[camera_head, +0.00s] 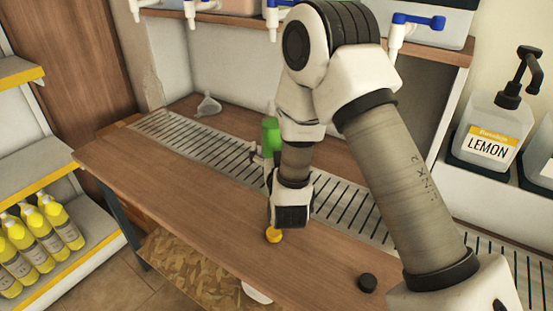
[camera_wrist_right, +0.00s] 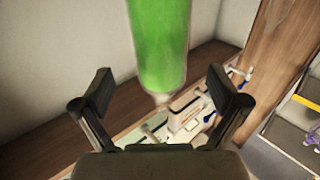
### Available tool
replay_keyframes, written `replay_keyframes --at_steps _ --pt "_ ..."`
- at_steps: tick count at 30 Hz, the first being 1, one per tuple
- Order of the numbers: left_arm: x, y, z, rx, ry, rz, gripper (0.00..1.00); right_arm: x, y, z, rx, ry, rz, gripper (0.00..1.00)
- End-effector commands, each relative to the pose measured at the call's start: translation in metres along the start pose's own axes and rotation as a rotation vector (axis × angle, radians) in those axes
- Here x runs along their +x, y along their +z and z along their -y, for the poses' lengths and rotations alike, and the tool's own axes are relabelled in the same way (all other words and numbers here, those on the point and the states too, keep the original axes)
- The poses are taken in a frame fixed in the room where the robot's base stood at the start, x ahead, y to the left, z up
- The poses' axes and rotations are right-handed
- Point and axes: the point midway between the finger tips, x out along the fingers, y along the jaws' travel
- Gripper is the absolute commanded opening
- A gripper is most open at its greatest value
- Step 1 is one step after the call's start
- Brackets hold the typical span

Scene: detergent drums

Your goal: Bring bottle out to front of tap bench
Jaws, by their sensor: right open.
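A green bottle (camera_head: 270,135) stands upright on the tap bench (camera_head: 190,185), toward its slatted drain strip and partly hidden by my right arm. My right gripper (camera_head: 262,162) is at the bottle, mostly hidden behind my wrist in the head view. In the right wrist view its two fingers are open, and the green bottle (camera_wrist_right: 160,45) shows between and beyond them, upside down in that picture. I cannot tell whether a finger touches it. My left gripper is not in view.
A yellow cap (camera_head: 274,236) and a black cap (camera_head: 367,283) lie on the bench. A clear funnel (camera_head: 208,105) stands at the back left. Taps (camera_head: 400,35) hang above. Yellow bottles (camera_head: 45,235) fill the left shelf. The bench's left front is clear.

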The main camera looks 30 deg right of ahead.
Motion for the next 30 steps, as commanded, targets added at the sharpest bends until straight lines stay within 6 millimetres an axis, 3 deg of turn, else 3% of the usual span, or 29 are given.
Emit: replay_keyframes --at_steps 7,17,24,25,26,30 --pt "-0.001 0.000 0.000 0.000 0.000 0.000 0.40 0.042 0.001 0.000 0.001 0.000 0.001 0.97" --pt "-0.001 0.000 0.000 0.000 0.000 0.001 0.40 0.050 0.001 0.000 -0.001 -0.001 0.003 0.97" --pt "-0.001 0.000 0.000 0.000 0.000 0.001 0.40 0.050 0.002 0.000 -0.001 -0.001 0.003 0.12" --pt "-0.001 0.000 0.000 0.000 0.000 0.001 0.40 0.050 0.001 0.000 -0.001 -0.001 0.003 0.05" --pt "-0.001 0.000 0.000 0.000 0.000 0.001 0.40 0.050 0.001 0.000 -0.001 -0.001 0.003 0.63" --pt "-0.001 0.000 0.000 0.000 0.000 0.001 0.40 0.050 0.002 0.000 -0.001 -0.001 0.003 0.13"
